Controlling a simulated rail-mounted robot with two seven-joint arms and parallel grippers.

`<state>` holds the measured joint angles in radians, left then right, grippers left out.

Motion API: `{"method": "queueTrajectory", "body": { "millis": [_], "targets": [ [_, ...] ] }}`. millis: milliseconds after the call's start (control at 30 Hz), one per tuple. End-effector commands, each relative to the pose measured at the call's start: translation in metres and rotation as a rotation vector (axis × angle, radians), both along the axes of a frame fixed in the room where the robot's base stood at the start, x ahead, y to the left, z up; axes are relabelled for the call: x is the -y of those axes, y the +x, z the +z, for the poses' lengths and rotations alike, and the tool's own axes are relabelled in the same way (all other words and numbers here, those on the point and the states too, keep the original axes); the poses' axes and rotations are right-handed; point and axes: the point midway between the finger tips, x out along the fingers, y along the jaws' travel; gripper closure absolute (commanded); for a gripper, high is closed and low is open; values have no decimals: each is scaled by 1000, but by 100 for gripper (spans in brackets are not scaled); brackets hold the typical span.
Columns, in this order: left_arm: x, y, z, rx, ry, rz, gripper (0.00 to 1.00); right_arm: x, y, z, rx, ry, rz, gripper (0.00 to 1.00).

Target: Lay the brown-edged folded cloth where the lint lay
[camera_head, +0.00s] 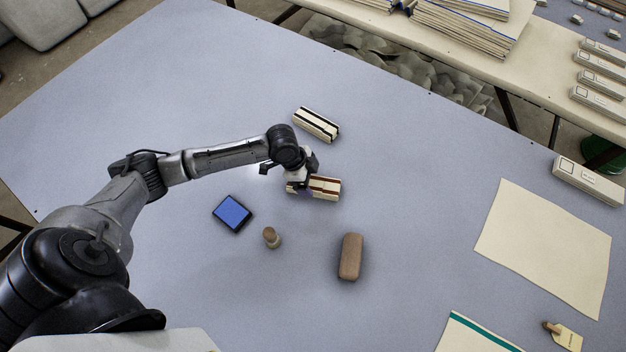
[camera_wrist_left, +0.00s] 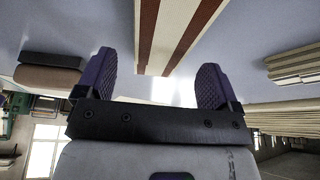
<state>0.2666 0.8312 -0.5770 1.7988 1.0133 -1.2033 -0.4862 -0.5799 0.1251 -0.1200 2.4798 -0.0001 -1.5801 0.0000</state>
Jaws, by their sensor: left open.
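The brown-edged folded cloth (camera_head: 327,187) is a small cream bundle with brown stripes, lying near the middle of the grey-blue table. It also shows in the left wrist view (camera_wrist_left: 182,28), with its near end between the finger tips or just ahead of them. My left gripper (camera_head: 303,187) is low at the cloth's left end and partly hides it. In the left wrist view its two dark ridged fingers (camera_wrist_left: 157,75) are spread wide, with a gap on both sides of the cloth. My right gripper is not in view. I see no lint.
A black-edged folded cloth (camera_head: 316,124) lies behind. A blue pad (camera_head: 232,213), a small knobbed stamp-like piece (camera_head: 271,238) and a brown block (camera_head: 350,257) lie in front. A flat cream sheet (camera_head: 545,245) and a green-edged cloth (camera_head: 475,335) lie right. The back left is clear.

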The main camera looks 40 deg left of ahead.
Motion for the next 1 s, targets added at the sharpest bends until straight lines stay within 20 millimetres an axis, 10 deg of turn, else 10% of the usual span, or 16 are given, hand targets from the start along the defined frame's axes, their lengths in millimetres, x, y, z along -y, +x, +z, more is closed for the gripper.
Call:
{"method": "queueTrajectory", "body": {
  "millis": [400, 1000],
  "targets": [
    [-23, -14, 65, 1, 1, -1, 13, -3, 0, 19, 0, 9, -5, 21],
    [-27, -17, 78, 0, -1, 0, 13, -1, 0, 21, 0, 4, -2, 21]
  ]
}}
